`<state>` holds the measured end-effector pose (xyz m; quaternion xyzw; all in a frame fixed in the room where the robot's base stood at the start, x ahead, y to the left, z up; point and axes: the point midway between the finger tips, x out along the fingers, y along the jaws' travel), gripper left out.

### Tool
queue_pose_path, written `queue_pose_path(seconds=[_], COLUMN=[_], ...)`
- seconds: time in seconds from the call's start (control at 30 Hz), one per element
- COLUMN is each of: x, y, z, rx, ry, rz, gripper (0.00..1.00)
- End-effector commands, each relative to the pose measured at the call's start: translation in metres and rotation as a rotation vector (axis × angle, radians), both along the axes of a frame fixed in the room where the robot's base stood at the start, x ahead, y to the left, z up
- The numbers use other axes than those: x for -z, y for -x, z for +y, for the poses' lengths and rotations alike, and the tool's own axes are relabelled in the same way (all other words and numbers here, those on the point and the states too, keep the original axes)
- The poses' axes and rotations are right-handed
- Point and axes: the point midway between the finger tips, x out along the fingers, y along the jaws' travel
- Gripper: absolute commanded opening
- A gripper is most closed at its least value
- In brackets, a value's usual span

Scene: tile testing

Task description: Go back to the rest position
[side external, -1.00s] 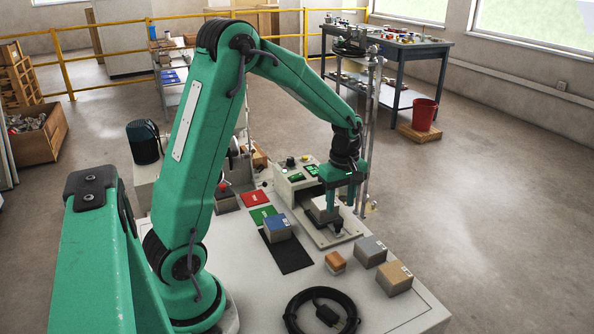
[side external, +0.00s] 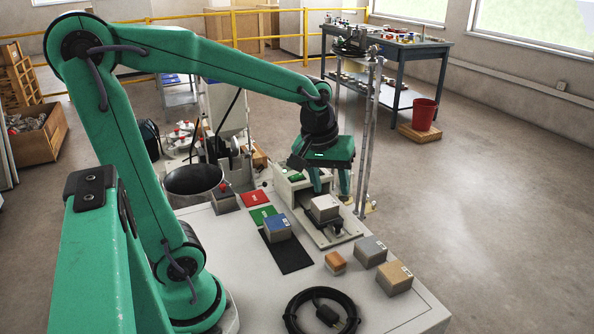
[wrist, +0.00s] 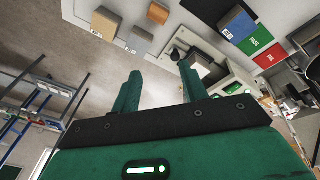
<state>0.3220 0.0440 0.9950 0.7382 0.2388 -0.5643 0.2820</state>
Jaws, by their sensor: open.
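My gripper (side external: 331,183) is open and empty, tilted, above and slightly behind the testing device (side external: 290,186). A pale grey-topped tile block (side external: 324,207) sits on the device's plate, apart from my fingers. In the wrist view the two green fingers of my gripper (wrist: 158,69) stand apart with nothing held between them. The block on the device (wrist: 201,68) shows there partly behind the right finger. A blue-topped block (side external: 277,227) stands on the black mat, at its border with the green mat.
The red mat (side external: 256,199) and green mat (side external: 263,214) lie left of the device. A small orange block (side external: 335,262), a grey block (side external: 370,252) and a tan block (side external: 394,278) stand front right. A coiled black cable (side external: 321,311) lies at the front. A metal post (side external: 369,140) rises near my gripper.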

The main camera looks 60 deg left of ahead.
Motion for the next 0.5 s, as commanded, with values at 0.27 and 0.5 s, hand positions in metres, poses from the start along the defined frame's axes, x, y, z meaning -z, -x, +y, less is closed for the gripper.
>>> queue_pose_path(seconds=[0.27, 0.5], x=[-0.023, -0.032], y=[0.040, 0.073], z=[-0.022, -0.036], rx=[0.291, 0.529], ry=[-0.083, -0.167], rz=[-0.090, -0.162], gripper=[0.44, 0.44])
